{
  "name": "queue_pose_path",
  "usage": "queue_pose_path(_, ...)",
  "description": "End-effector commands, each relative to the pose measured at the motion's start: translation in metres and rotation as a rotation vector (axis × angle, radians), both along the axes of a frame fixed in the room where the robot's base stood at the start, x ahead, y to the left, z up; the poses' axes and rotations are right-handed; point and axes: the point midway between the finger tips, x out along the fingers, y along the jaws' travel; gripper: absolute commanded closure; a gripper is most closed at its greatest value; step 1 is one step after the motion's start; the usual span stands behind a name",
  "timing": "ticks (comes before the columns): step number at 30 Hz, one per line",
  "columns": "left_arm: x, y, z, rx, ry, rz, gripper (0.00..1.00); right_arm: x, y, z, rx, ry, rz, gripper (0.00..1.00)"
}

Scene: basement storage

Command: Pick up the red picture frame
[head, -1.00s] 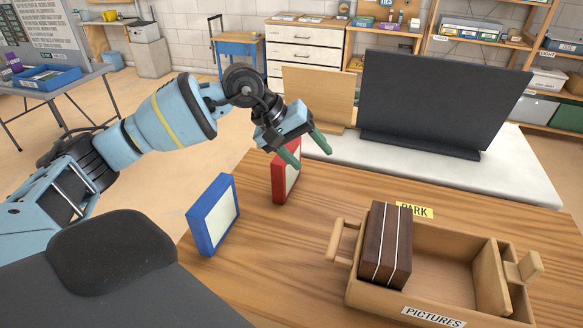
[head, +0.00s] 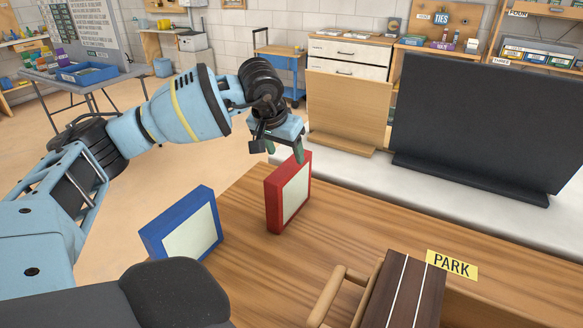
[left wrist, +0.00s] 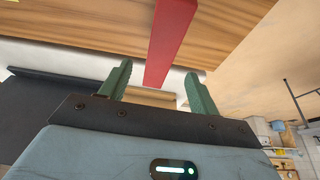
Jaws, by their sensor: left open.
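The red picture frame (head: 273,203) stands upright on the wooden table, its pale panel facing right. My left gripper (head: 284,154) is just above and behind its top edge, fingers pointing down. In the left wrist view the red frame's narrow edge (left wrist: 168,40) lies between the two open green fingers (left wrist: 158,88), with a gap on each side. The gripper is not closed on it. My right gripper is not in view.
A blue picture frame (head: 183,226) stands to the left of the red one. A wooden tray (head: 342,290) holding a dark striped block (head: 402,292) is at the front right, near a yellow PARK label (head: 452,265). A large black panel (head: 480,130) and a wooden panel (head: 346,112) stand behind.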

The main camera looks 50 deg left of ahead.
Motion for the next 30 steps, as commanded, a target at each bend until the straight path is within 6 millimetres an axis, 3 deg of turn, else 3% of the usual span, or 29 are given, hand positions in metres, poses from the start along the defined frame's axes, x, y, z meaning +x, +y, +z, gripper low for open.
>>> queue_pose_path(3,0.005,0.001,-0.013,-0.001,0.002,0.000,0.38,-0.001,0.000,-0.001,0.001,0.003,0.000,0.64)
queue_pose_path(11,0.008,0.002,-0.023,-0.001,0.003,0.000,0.38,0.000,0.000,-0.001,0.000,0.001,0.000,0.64)
queue_pose_path(21,0.021,0.006,-0.062,-0.003,0.001,0.000,0.38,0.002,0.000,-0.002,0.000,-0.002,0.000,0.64)
queue_pose_path(30,0.022,0.007,-0.065,-0.002,0.001,0.001,0.38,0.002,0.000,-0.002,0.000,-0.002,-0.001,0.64)
